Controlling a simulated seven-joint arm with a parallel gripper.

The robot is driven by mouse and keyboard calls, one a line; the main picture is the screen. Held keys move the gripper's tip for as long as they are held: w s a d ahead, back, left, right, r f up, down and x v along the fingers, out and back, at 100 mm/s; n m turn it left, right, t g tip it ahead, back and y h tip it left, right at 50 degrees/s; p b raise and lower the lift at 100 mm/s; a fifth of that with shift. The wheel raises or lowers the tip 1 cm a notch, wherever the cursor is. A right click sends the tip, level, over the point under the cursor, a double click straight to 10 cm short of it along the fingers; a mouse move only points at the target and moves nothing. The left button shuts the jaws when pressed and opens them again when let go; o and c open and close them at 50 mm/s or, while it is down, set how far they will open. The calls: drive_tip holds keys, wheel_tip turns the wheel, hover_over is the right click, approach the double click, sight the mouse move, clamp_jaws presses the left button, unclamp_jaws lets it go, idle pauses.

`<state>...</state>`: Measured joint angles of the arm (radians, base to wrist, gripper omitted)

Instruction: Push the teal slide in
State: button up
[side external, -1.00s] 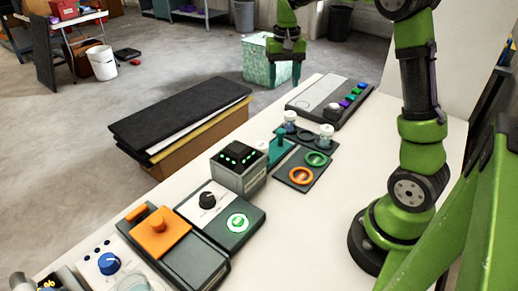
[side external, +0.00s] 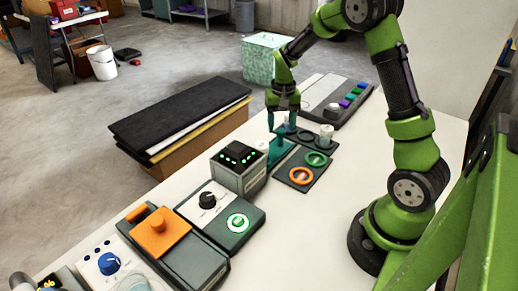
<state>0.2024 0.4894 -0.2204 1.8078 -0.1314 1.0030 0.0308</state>
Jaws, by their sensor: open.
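The teal slide (side external: 281,153) lies flat at the far middle of the white table, beside the dark plate with the coloured rings. It has an upright teal knob, now partly hidden near my fingers. My gripper (side external: 282,126) points down with its fingers apart, one on either side of the knob in this view. It holds nothing that I can see. I cannot tell whether the fingers touch the knob.
A grey box with green lights (side external: 238,166) stands close in front of the slide. A panel with coloured buttons (side external: 335,101) lies behind.

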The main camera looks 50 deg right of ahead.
drive_tip(key=shift+f, duration=0.6)
clamp_jaws()
